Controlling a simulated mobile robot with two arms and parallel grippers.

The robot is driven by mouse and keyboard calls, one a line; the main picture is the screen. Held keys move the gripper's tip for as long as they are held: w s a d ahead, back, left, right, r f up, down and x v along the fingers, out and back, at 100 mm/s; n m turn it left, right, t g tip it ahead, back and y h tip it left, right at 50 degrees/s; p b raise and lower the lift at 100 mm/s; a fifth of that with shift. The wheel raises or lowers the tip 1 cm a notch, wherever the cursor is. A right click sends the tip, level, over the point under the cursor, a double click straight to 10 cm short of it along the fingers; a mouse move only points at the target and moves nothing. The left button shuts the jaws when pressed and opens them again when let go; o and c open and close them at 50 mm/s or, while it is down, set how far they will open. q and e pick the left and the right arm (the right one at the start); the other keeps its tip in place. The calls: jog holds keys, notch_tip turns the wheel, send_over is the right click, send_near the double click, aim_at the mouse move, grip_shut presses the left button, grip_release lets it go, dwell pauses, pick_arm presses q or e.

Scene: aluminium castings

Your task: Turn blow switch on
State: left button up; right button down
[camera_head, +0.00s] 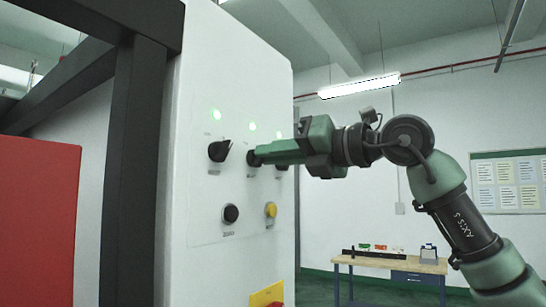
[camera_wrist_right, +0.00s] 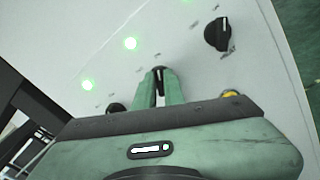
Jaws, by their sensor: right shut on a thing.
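A pale control panel (camera_head: 195,200) carries a row of black rotary switches: left (camera_head: 219,150), middle (camera_head: 252,158) and right (camera_head: 282,166). Their labels are too small to read, so I cannot tell which is the blow switch. My right gripper (camera_head: 258,155) reaches in from the right and is shut on the middle switch, which shows between its fingertips in the wrist view (camera_wrist_right: 159,73). The fingers hide part of that switch, so its setting is unclear. The right switch (camera_wrist_right: 217,34) stands free, with a white pointer line. My left gripper is out of view.
Green lamps (camera_head: 252,127) glow above the switches. A black button (camera_head: 231,213) and a yellow button (camera_head: 270,210) sit below them. A dark frame post (camera_head: 133,130) and a red panel (camera_head: 40,220) stand at left. A workbench (camera_head: 390,262) stands far behind.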

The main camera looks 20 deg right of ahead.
jog(key=shift+r, duration=0.15)
jog(key=c, duration=1.6)
grip_release()
jog(key=shift+o, duration=0.5)
jog(key=shift+w, duration=0.15)
jog(key=b+v, duration=0.2)
jog(key=v, duration=0.5)
jog(key=shift+s+d+b, duration=0.2)
jog(key=shift+s+b, duration=0.15)
